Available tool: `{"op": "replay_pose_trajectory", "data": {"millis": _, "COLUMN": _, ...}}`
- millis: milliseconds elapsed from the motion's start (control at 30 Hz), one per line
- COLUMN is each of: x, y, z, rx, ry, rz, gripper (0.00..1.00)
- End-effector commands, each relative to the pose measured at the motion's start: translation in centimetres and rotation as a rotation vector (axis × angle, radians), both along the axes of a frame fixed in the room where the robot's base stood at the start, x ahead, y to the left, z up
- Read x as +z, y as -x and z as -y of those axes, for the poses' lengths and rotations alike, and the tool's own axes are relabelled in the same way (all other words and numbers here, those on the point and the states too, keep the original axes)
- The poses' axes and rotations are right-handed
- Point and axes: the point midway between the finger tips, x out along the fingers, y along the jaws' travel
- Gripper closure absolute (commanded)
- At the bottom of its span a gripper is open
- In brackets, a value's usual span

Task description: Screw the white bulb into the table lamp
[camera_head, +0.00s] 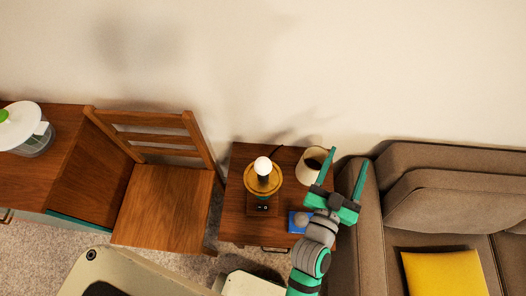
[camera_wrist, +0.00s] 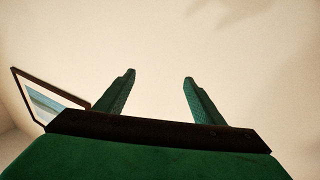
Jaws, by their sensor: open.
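The table lamp (camera_head: 262,181) stands on the small wooden side table (camera_head: 235,225) in the head view, with a round brass-coloured part and a dark base. The white bulb (camera_head: 263,164) sits upright at its top; I cannot tell how far it is screwed in. My gripper (camera_head: 347,160) is open and empty, to the right of the lamp and apart from it, its fingers pointing toward the wall. In the wrist view my gripper (camera_wrist: 159,78) shows two separated fingers with only wall between them; lamp and bulb are not in that view.
A white, shade-like object (camera_head: 312,172) stands right of the lamp, close to my gripper. A blue item (camera_head: 293,222) with a small greyish thing lies at the table's front right. A wooden chair (camera_head: 165,205) is left, a brown sofa (camera_head: 440,190) right. A framed picture (camera_wrist: 48,101) hangs left.

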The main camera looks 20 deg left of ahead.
Motion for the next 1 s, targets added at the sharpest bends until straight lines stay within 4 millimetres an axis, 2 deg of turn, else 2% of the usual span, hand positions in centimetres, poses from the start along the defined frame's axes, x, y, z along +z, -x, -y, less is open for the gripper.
{"op": "replay_pose_trajectory", "data": {"millis": 33, "x": 1.8, "y": -1.7, "z": 0.4, "rx": -0.022, "ry": -0.023, "rz": 0.037, "gripper": 0.38}}
{"op": "replay_pose_trajectory", "data": {"millis": 100, "x": 3.9, "y": -3.6, "z": 1.2, "rx": -0.059, "ry": -0.064, "rz": 0.080, "gripper": 0.38}}
{"op": "replay_pose_trajectory", "data": {"millis": 300, "x": 9.9, "y": -7.7, "z": 3.6, "rx": -0.176, "ry": -0.221, "rz": 0.203, "gripper": 0.38}}
{"op": "replay_pose_trajectory", "data": {"millis": 500, "x": 15.0, "y": -10.1, "z": 6.0, "rx": -0.301, "ry": -0.440, "rz": 0.326, "gripper": 0.38}}
{"op": "replay_pose_trajectory", "data": {"millis": 600, "x": 16.9, "y": -10.7, "z": 7.1, "rx": -0.364, "ry": -0.571, "rz": 0.383, "gripper": 0.38}}
{"op": "replay_pose_trajectory", "data": {"millis": 800, "x": 18.7, "y": -11.0, "z": 9.0, "rx": -0.501, "ry": -0.866, "rz": 0.478, "gripper": 0.38}}
{"op": "replay_pose_trajectory", "data": {"millis": 1000, "x": 17.7, "y": -10.5, "z": 9.8, "rx": -0.658, "ry": -1.191, "rz": 0.544, "gripper": 0.38}}
